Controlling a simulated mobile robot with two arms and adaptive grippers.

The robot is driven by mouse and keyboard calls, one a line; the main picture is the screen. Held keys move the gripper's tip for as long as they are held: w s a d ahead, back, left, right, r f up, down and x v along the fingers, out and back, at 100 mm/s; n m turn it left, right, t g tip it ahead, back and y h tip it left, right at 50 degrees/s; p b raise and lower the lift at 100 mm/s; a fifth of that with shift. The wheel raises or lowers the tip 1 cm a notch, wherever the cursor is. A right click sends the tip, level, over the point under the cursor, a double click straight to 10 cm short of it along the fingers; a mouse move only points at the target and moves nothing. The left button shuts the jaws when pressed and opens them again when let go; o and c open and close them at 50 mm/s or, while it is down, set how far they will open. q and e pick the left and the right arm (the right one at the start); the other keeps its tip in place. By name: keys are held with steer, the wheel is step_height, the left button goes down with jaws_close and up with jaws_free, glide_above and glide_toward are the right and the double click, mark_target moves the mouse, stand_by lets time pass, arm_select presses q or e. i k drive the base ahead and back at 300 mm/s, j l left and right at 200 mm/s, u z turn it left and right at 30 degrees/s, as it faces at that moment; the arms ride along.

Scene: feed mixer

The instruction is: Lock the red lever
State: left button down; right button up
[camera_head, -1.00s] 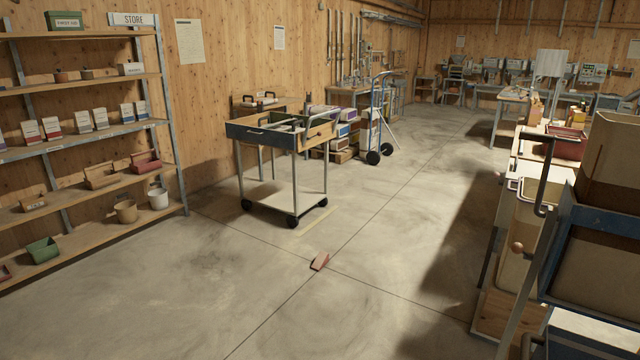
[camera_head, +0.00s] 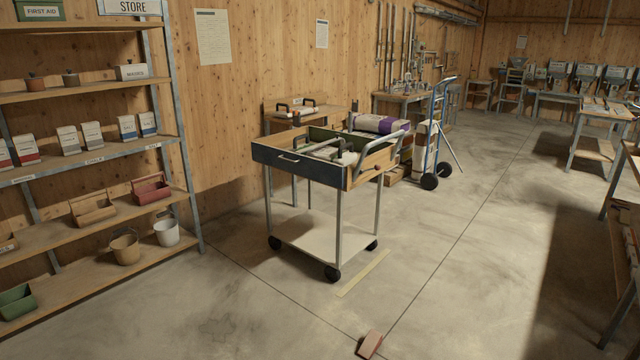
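I cannot make out a red lever in the head view. A wheeled cart (camera_head: 314,228) stands in the middle, with a blue-fronted drawer (camera_head: 290,164), a lower shelf and dark wheels. Several dark-handled items lie in its top, too small to identify. A small reddish wedge-like block (camera_head: 370,344) lies on the floor at the bottom edge, apart from the cart. Neither of my grippers is in view.
A shelf rack (camera_head: 170,120) with boxes, baskets and buckets stands along the left wall. A blue hand truck (camera_head: 437,130) stands behind the cart. Benches (camera_head: 600,115) line the right and back. The floor (camera_head: 450,270) right of the cart is clear.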

mark_target(377, 167)
steer(key=i+z, duration=0.1)
steer(key=i, duration=0.5)
steer(key=i+j+z, duration=0.1)
steer(key=i, duration=0.5)
steer(key=i+j+z, duration=0.1)
steer(key=i, duration=0.45)
steer(key=i+j, duration=0.25)
steer(key=i, duration=0.35)
steer(key=i+j+z, duration=0.2)
steer(key=i+z, duration=0.15)
steer(key=i+j+z, duration=0.4)
steer(key=i, duration=0.15)
steer(key=i+j+z, duration=0.35)
steer(key=i, duration=0.05)
